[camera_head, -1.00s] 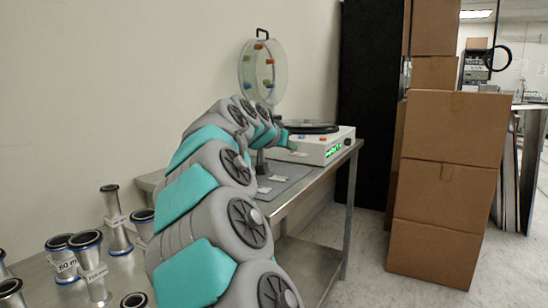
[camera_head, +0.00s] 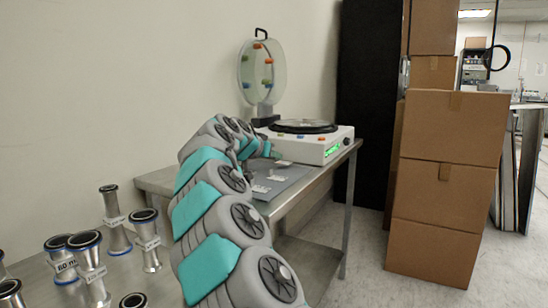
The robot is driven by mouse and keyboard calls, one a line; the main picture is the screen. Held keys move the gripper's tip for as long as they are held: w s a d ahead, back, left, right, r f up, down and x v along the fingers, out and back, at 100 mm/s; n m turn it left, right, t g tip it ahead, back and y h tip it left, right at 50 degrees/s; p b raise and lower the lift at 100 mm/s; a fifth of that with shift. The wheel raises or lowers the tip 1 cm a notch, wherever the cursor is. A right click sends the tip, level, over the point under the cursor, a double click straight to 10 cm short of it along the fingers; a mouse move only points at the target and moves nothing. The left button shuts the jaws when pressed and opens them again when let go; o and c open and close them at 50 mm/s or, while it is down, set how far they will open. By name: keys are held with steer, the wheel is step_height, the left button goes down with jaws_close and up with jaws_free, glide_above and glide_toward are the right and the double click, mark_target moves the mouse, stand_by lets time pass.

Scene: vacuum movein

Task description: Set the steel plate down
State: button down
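I cannot pick out the steel plate with certainty. A grey flat mat (camera_head: 292,186) with small white labels lies on the bench beside the end of my arm. My arm reaches forward over the bench and bends down near the mat and the instrument's left side. My gripper's fingers are hidden behind the arm links or too small to make out, so I cannot see whether they hold anything.
A clear upright disc (camera_head: 256,68) with coloured clips stands on a dark base behind the instrument. Several metal pipe fittings with labels, one being a flanged spool (camera_head: 115,220), stand at the near left. Cardboard boxes (camera_head: 442,190) are stacked right of the bench, with open floor between.

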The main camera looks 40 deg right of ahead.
steer(key=shift+f+b, duration=0.3)
steer(key=shift+f, duration=0.25)
steer(key=shift+f, duration=0.25)
steer(key=c, duration=1.1)
jaws_free()
steer(key=shift+f, duration=0.35)
steer(key=shift+o, duration=0.3)
steer(key=shift+s+f, duration=0.1)
steer(key=shift+f, duration=0.05)
steer(key=v, duration=0.4)
steer(key=r+v, duration=0.1)
steer(key=v, duration=0.3)
steer(key=r+v, duration=0.1)
steer(key=v, duration=0.4)
steer(key=shift+w+d, duration=0.25)
steer(key=shift+d, duration=0.1)
